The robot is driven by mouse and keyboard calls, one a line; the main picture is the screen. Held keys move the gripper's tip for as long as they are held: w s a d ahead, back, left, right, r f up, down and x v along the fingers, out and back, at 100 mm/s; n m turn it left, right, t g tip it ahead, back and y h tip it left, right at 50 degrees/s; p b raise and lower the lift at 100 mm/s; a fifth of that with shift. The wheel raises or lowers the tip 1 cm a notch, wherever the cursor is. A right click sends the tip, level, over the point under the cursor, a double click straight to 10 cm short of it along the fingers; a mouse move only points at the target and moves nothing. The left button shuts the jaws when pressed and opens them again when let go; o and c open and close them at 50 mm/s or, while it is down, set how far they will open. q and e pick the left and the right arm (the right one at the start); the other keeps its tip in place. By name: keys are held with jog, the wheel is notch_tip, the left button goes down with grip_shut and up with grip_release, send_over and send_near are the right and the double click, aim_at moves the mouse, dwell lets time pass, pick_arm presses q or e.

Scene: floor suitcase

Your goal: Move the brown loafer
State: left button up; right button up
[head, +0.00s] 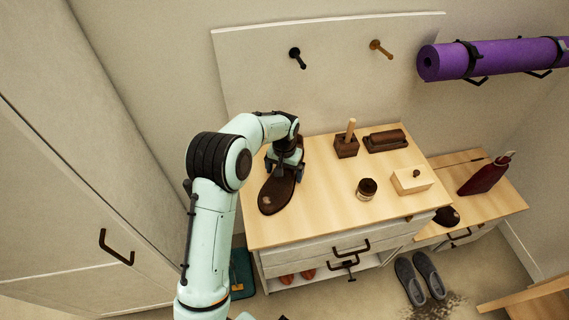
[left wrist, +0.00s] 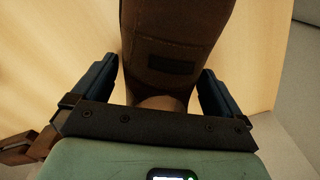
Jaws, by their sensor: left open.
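The brown loafer (head: 277,194) lies on the left part of the light wooden cabinet top (head: 320,215). A small pale spot shows on its near end. My left gripper (head: 284,168) is over the loafer and points down at it. In the left wrist view the open fingers of this gripper (left wrist: 158,70) stand on either side of the brown loafer (left wrist: 170,30), with visible gaps. The gripper and arm hide part of the loafer in the head view. My right gripper is not in view.
A brush holder (head: 346,148), a dark brush (head: 386,141), a small jar (head: 367,189) and a pale box (head: 412,181) stand to the right on the cabinet top. A lower bench holds a red bottle (head: 485,175) and a dark shoe (head: 447,217). Grey slip-ons (head: 420,278) are on the floor.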

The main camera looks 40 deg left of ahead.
pick_arm(q)
jog(key=shift+f, duration=0.3)
jog(key=c, duration=1)
jog(key=shift+s+a, duration=0.1)
jog(key=shift+s, duration=0.05)
